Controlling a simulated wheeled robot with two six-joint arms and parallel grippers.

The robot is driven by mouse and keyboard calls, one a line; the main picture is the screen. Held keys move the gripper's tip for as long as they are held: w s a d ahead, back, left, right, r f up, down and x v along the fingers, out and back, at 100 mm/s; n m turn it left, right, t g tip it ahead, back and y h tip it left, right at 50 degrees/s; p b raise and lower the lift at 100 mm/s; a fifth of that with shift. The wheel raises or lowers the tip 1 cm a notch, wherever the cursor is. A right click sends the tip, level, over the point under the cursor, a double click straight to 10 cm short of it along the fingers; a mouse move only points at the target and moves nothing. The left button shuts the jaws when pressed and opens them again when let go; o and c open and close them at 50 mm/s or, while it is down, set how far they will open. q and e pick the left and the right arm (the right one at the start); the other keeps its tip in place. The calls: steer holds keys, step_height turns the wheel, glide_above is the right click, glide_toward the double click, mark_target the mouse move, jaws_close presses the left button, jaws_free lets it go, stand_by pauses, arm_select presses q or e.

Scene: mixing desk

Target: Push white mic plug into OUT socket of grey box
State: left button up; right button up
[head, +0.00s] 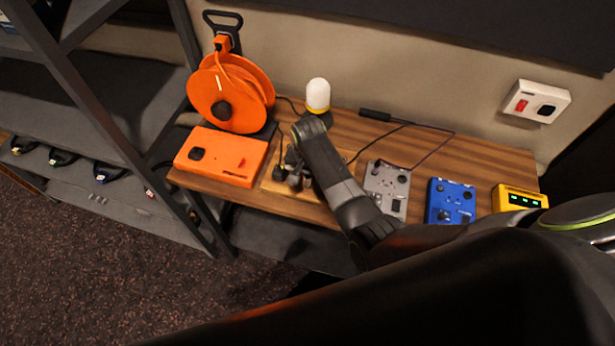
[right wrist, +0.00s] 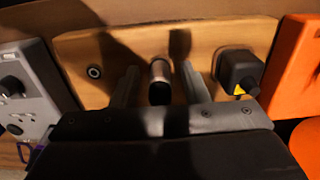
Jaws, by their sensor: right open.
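The grey box (head: 388,187) stands on the desk right of my right arm, with knobs and sockets on its face. Part of it shows at the left of the right wrist view (right wrist: 27,92). I cannot read an OUT label. My right gripper (head: 296,182) is low over a wooden board. In the right wrist view its fingers (right wrist: 158,88) are open, one on each side of a pale, metallic-looking cylindrical plug (right wrist: 160,72) with a dark lower end. I cannot tell whether this is the white mic plug. My left gripper is not in view.
The wooden board (right wrist: 75,47) has a round socket and a black block plug (right wrist: 240,70). An orange box (head: 222,156) and cable reel (head: 245,98) stand left. A lamp (head: 318,95) and black cabled connector (head: 375,115) are behind. Blue (head: 451,202) and yellow (head: 519,199) boxes stand right.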

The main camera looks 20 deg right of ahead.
jaws_close()
stand_by(0.3)
steer(key=shift+r, duration=0.1)
steer(key=shift+r, duration=2.95)
